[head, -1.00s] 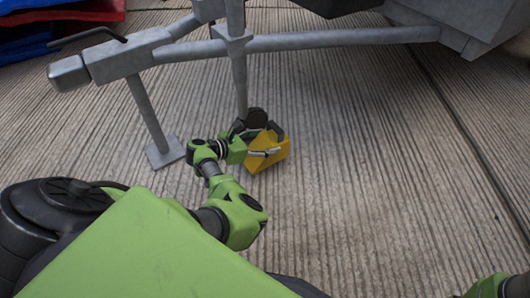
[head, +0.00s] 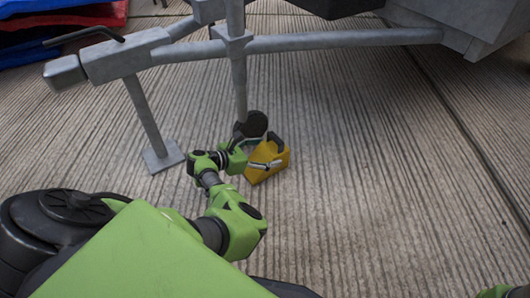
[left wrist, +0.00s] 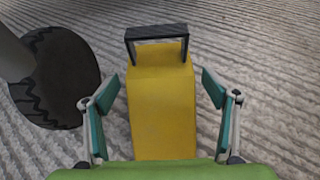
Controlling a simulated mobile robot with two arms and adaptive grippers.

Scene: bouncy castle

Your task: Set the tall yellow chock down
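The tall yellow chock (head: 268,167) is a yellow block with a dark handle on top. It is at the end of my left arm, low over or on the grooved ground; I cannot tell whether its base touches. In the left wrist view the chock (left wrist: 161,110) stands between the two fingers of my left gripper (left wrist: 160,98), its handle at the far end. A gap shows between each finger and the chock, so the left gripper is open around it. In the head view the left gripper (head: 262,165) is partly hidden against the chock. My right gripper is out of view.
A dark jockey wheel (head: 255,124) on a grey post is just behind the chock; it also shows in the left wrist view (left wrist: 62,78). A grey trailer frame (head: 330,40) spans above, with a support foot (head: 162,158) at left. The ground at right is clear.

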